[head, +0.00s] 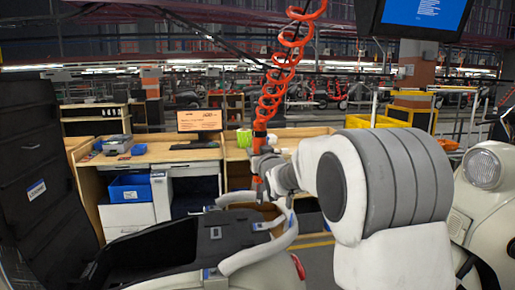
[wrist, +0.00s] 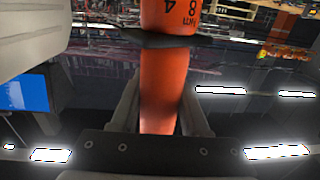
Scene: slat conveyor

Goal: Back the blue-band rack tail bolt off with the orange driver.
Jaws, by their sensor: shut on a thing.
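The orange driver (head: 259,142) hangs upright at the lower end of a red coiled hose (head: 285,65). My gripper (head: 262,167) is shut around it; part of the driver shows below the gripper. In the wrist view the driver (wrist: 160,95) stands between the two fingers of my gripper (wrist: 158,112), with dark figures on its upper part. Below and in front is the white tubular rack (head: 262,252) of a scooter, with small bluish bands on its rails. The driver's tip is above or behind the rack; I cannot tell the gap. I cannot make out the tail bolt.
Behind the rack are wooden workbenches (head: 150,155) with a blue bin (head: 130,187). A white scooter front with a headlamp (head: 484,168) is at the right. A screen (head: 415,15) hangs top right.

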